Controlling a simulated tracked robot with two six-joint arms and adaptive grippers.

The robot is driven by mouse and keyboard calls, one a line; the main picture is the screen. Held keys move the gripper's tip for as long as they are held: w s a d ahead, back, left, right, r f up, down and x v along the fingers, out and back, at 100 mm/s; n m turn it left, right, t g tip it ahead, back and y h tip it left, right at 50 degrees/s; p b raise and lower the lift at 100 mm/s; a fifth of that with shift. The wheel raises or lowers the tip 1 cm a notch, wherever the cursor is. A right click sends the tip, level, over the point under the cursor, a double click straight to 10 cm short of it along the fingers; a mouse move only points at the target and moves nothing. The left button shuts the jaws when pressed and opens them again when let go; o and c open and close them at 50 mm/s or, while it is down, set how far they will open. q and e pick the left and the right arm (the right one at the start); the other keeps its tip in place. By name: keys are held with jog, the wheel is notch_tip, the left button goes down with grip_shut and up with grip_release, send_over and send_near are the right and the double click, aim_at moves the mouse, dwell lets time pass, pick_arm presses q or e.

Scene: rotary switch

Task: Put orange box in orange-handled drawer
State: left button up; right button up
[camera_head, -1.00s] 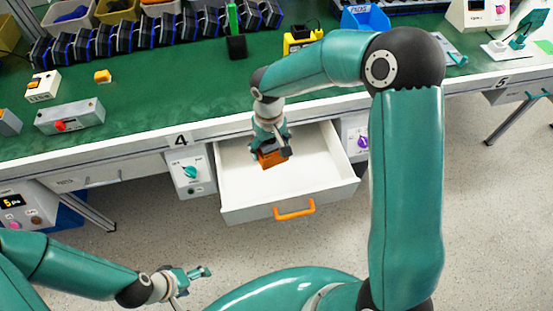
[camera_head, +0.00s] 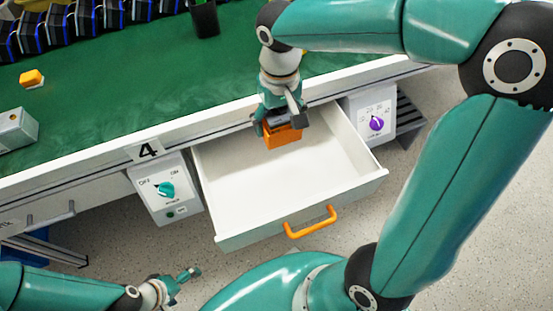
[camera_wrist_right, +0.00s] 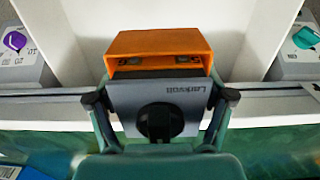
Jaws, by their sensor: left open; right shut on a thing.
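The orange box (camera_head: 283,134) is held in my right gripper (camera_head: 281,118), over the back part of the open drawer. In the right wrist view the orange box (camera_wrist_right: 158,46) shows between the fingers of my right gripper (camera_wrist_right: 160,100), with a grey face and a black knob towards the camera. The white drawer (camera_head: 240,215) is pulled out and looks empty; its orange handle (camera_head: 311,222) is on the front. Whether the box touches the drawer floor I cannot tell. My left gripper (camera_head: 184,280) is open and empty at the lower left, away from the drawer.
A panel with a teal rotary switch (camera_head: 166,189) is left of the drawer; one with a purple switch (camera_head: 376,123) is right. The green bench top (camera_head: 150,95) is above. A small yellow-orange block (camera_head: 32,77) and a grey box (camera_head: 15,130) sit on it.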

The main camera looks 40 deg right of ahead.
jog(key=b, duration=0.3)
send_over(279, 168)
notch_tip(279, 168, down, 12)
jog(key=shift+f, duration=0.15)
jog(key=shift+f+b, duration=0.5)
jog(key=shift+f, duration=1.6)
jog(key=shift+f, duration=0.2)
jog(key=o, duration=1)
jog(key=shift+r, duration=0.1)
jog(key=shift+r, duration=0.25)
notch_tip(279, 168, up, 12)
jog(key=p, duration=0.3)
jog(key=shift+f, duration=0.15)
